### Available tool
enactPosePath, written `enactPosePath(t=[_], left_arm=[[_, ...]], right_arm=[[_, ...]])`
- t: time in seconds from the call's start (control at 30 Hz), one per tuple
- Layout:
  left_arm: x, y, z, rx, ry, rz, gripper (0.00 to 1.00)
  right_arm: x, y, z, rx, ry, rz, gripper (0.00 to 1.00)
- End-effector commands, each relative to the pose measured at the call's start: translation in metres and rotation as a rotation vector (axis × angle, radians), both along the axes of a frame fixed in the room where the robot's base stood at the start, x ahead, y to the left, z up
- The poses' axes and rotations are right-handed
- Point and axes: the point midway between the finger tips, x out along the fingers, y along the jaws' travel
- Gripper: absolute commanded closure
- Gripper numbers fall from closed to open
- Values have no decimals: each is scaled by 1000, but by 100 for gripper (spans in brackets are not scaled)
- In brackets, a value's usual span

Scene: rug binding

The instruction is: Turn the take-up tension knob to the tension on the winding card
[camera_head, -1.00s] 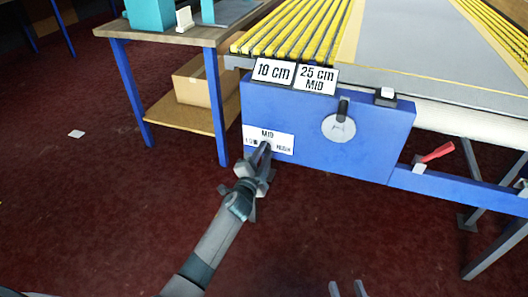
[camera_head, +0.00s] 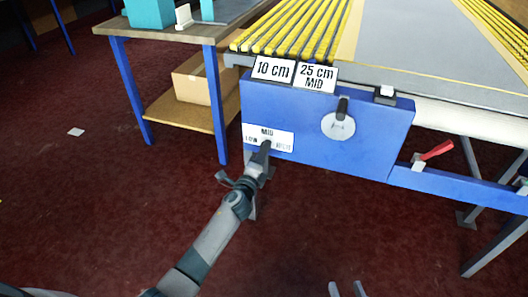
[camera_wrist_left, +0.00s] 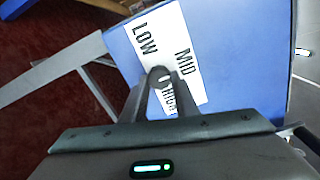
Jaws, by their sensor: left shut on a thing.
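The take-up tension knob (camera_wrist_left: 159,74) is a small grey round piece on the blue panel, in front of a white scale label (camera_head: 281,142) reading LOW, MID and HIGH. My left gripper (camera_head: 264,150) is shut on it; in the left wrist view its fingers (camera_wrist_left: 160,92) close around the knob and partly cover the label near HIGH. Which mark the knob points to cannot be told. A white card (camera_head: 316,76) reading "25 cm MID" stands on the panel's top edge, beside a "10 cm" card (camera_head: 273,69). My right gripper (camera_head: 347,288) shows at the bottom edge, fingers apart and empty.
The blue panel (camera_head: 375,150) also carries a grey disc with a black handle (camera_head: 338,124) and a white-topped switch (camera_head: 387,93). A red lever (camera_head: 436,151) sits at right. A wooden bench (camera_head: 165,35) with a cardboard box (camera_head: 192,82) stands at left.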

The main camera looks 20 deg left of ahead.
Motion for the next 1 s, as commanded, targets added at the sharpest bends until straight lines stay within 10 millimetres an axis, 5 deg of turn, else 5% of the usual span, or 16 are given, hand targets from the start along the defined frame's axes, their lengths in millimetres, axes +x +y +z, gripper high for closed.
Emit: enactPosePath(t=[0.47,0.5,0.53,1.0], left_arm=[[-1,-1,-2,16,2,-1,95],[-1,-1,-2,16,2,-1,63],[-1,-1,-2,16,2,-1,56],[-5,0,0,16,0,0,54]], right_arm=[[0,0,0,-1,2,0,62],[0,0,0,-1,2,0,62],[0,0,0,-1,2,0,62],[-1,0,-2,-2,12,1,62]])
